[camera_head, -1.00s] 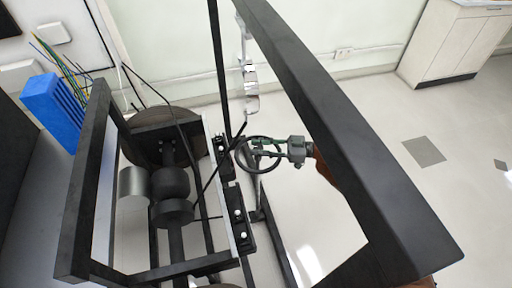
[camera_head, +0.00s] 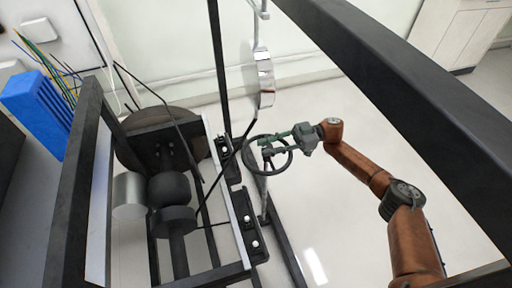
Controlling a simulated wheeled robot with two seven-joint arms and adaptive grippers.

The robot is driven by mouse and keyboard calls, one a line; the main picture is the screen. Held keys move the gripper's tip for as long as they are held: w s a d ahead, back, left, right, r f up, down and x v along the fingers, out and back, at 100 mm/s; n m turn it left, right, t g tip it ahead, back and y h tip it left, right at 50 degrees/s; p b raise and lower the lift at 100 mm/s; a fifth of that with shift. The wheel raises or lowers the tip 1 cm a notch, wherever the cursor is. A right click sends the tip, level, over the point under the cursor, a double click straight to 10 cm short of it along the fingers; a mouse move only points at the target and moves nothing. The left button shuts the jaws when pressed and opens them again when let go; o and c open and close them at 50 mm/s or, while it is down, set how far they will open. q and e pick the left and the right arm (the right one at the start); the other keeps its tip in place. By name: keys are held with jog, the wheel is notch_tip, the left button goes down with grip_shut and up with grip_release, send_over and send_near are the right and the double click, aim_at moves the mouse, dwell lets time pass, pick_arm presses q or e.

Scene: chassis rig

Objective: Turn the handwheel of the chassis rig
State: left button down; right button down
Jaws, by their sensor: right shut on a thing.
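The handwheel (camera_head: 252,168) is a thin dark ring on the chassis rig (camera_head: 72,215), near the middle of the head view. My right gripper (camera_head: 268,145) has green fingers that reach across the ring from the right. It is shut on the handwheel, at the upper part of the ring. The fingers partly cover the wheel's middle. My right arm runs from the lower right up to the gripper. My left gripper is not in view.
A thick black frame beam (camera_head: 400,85) crosses the upper right, above my right arm. A blue box (camera_head: 36,108) with cables stands at the left. A silver disc (camera_head: 264,78) hangs above the wheel. Pale floor lies open at the lower middle.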

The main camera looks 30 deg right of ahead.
dwell(0.3)
jog(key=c, duration=1.5)
grip_release()
jog(key=v, duration=1.2)
